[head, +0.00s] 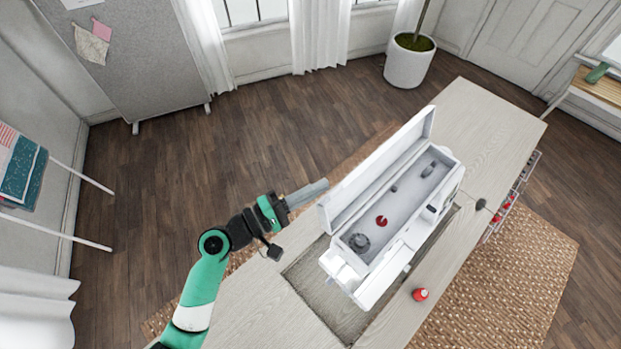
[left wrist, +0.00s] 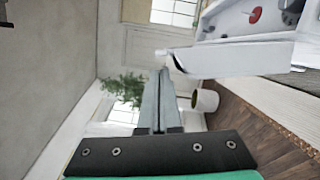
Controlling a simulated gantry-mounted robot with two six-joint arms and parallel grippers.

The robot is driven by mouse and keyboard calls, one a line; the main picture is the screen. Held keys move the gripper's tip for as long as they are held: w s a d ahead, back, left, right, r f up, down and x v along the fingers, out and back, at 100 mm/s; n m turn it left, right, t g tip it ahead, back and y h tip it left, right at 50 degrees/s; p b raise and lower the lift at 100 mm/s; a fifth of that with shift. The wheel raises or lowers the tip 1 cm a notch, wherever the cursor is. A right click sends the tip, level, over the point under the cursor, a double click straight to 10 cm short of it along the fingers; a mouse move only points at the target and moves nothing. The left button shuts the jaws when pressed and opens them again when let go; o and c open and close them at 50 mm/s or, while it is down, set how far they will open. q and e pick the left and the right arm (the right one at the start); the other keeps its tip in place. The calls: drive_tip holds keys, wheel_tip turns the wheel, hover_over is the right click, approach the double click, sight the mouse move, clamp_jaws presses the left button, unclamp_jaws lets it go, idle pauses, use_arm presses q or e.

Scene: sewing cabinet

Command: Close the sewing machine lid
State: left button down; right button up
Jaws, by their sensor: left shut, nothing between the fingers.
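The white sewing machine (head: 366,255) stands in the recess of the wooden cabinet top, and its upper compartment is open. Its long lid (head: 380,165) is raised along the far left side of the machine. A red spool part and a dark dial show inside. My left gripper (head: 322,185) is shut and empty, just left of the lid's near end. In the left wrist view the shut fingers (left wrist: 160,75) point toward the lid's edge (left wrist: 225,60); I cannot tell whether they touch it. My right gripper is not in view.
The cabinet top (head: 495,125) is mostly bare. A red spool (head: 420,294) stands on it to the right of the machine. A potted plant (head: 409,62) stands on the floor behind. The floor left of the cabinet is clear.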

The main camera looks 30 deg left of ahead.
use_arm(q)
drive_tip(key=shift+s+d+r, duration=0.15)
drive_tip(key=shift+s+d, duration=0.05)
drive_tip(key=shift+d, duration=0.2)
drive_tip(key=shift+d+r, duration=0.1)
drive_tip(key=shift+d, duration=0.05)
drive_tip(key=shift+s+d+r+m+p, duration=0.1)
drive_tip(key=shift+d+m+p, duration=0.15)
drive_tip(key=shift+m+p, duration=0.15)
